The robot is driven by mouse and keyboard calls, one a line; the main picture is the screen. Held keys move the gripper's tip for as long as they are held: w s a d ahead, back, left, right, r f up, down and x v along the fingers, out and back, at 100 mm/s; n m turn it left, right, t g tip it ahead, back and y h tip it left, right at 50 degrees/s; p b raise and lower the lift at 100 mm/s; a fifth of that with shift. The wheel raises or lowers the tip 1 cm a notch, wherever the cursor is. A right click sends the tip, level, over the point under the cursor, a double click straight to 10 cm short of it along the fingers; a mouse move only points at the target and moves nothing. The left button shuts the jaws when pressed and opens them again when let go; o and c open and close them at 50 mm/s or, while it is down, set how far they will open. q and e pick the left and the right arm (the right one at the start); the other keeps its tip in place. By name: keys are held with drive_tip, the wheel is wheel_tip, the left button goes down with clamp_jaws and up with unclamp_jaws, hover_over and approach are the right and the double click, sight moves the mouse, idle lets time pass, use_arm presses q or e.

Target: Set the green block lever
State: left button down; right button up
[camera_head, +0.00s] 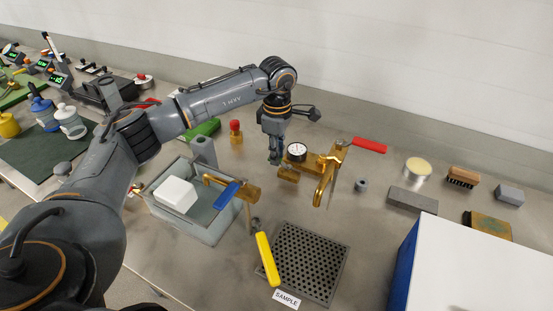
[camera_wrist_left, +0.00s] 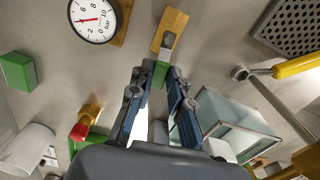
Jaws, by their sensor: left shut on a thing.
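The green lever (camera_wrist_left: 160,73) shows between my left fingertips in the left wrist view, joined to a short grey metal arm on a brass block (camera_wrist_left: 174,24). My left gripper (camera_wrist_left: 157,80) is shut on the green lever. In the head view my left gripper (camera_head: 274,160) points down just left of the pressure gauge (camera_head: 296,152), with the brass block (camera_head: 288,175) just in front of it. The lever itself is hidden there by the fingers. The gauge also shows in the left wrist view (camera_wrist_left: 93,18). My right gripper is not in view.
A brass tap with a red lever (camera_head: 369,146) stands right of the gauge. A red-topped knob (camera_head: 235,126) stands behind left.

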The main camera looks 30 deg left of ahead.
use_arm(q)
drive_tip(key=shift+w+m, duration=0.25)
drive_tip(key=shift+m, duration=0.25)
drive_tip(key=shift+r+b, duration=0.1)
drive_tip(key=shift+b, duration=0.2)
drive_tip(key=c, duration=1.2)
unclamp_jaws()
wheel_tip(320, 180, up, 12)
drive_tip(key=shift+f, duration=0.1)
